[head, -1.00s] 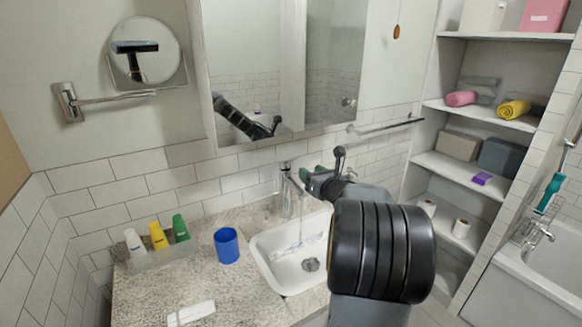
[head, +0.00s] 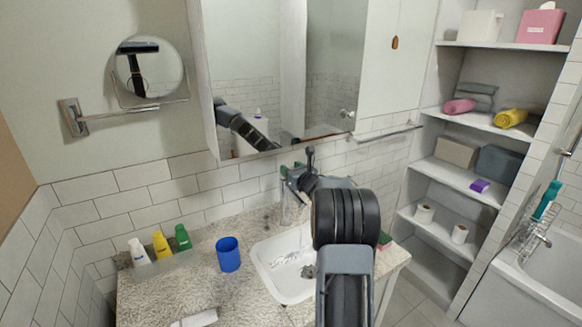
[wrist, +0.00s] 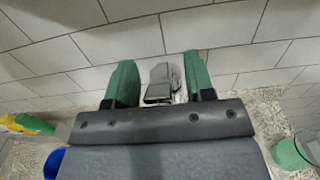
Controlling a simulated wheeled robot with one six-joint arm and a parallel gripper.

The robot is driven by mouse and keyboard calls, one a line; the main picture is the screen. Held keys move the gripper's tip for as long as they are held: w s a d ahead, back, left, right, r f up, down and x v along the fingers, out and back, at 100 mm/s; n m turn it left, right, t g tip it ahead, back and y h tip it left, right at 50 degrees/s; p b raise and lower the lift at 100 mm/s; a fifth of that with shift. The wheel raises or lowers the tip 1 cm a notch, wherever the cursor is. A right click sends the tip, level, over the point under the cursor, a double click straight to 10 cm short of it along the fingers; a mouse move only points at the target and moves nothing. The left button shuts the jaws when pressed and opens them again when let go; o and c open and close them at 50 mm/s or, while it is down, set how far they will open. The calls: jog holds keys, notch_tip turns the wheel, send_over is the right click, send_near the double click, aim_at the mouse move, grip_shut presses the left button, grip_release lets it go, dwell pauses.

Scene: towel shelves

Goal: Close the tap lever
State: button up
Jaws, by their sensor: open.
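The chrome tap (head: 285,212) stands at the back of the white basin (head: 262,268), partly hidden by my gripper (head: 291,172) in the head view. My gripper is open, its green fingers at the top of the tap. In the wrist view, the grey metal top of the tap (wrist: 162,80) shows between the two open fingers of my gripper (wrist: 159,62), with a gap on each side. I cannot tell the lever's exact angle. Pale streaks show in the basin below the spout; I cannot tell if water is running.
A blue cup (head: 228,254) stands left of the basin. White, yellow and green (head: 182,238) tubes stand at the back left. The mirror cabinet (head: 248,80) hangs above the tiled wall. Shelves (head: 465,178) with towels and boxes stand at the right. A green item (head: 384,240) lies right of the basin.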

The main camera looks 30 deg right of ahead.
jog(key=shift+w, duration=0.3)
grip_shut()
dwell(0.4)
